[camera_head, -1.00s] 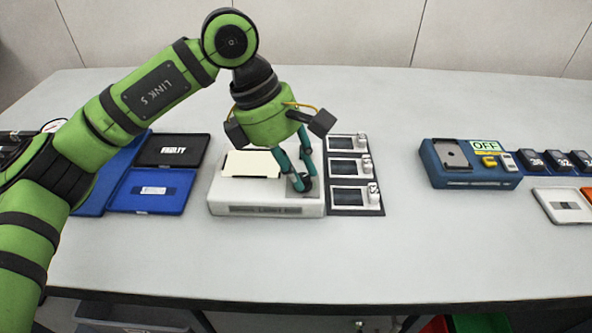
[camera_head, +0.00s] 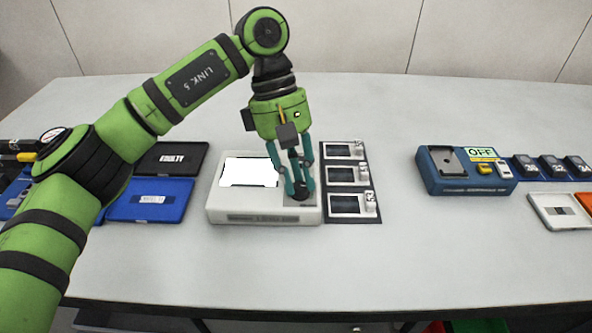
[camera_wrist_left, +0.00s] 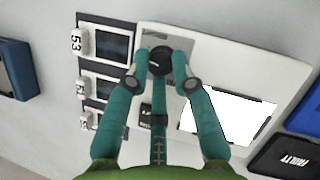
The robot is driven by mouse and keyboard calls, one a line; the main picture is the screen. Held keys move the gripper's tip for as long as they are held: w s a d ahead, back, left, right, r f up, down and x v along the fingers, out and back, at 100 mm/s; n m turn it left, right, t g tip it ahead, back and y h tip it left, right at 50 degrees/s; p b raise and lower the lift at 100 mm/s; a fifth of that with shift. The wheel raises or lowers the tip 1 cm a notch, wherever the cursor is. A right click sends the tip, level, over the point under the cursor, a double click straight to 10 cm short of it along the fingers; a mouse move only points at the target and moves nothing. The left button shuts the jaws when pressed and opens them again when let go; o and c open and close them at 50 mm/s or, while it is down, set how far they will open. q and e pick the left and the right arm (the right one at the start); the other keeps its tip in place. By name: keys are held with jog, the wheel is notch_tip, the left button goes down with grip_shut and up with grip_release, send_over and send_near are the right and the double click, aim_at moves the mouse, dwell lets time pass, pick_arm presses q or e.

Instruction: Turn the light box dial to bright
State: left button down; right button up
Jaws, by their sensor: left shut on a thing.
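The white light box (camera_head: 264,217) stands on the table left of centre. Its panel (camera_head: 250,172) glows bright white in the head view, and it also shows white in the left wrist view (camera_wrist_left: 228,118). The black dial (camera_wrist_left: 160,60) sits on a grey plate at the box's right front. My left gripper (camera_head: 299,190) points down over it, its teal fingers shut on the dial, one to each side in the left wrist view (camera_wrist_left: 159,72). The fingers partly hide the dial in the head view. My right gripper is not in view.
A dark rack (camera_head: 349,217) with several small framed pieces stands against the box's right side. A blue device marked OFF (camera_head: 465,185) stands right. The table between rack and device is clear.

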pick_arm(q)
jog(key=shift+s+d, duration=0.1)
dwell(0.5)
jog(key=c, duration=1.4)
grip_release()
jog(key=shift+o, duration=0.2)
jog(key=shift+r, duration=0.2)
jog(key=v, duration=1.1)
jog(key=shift+r, duration=0.4)
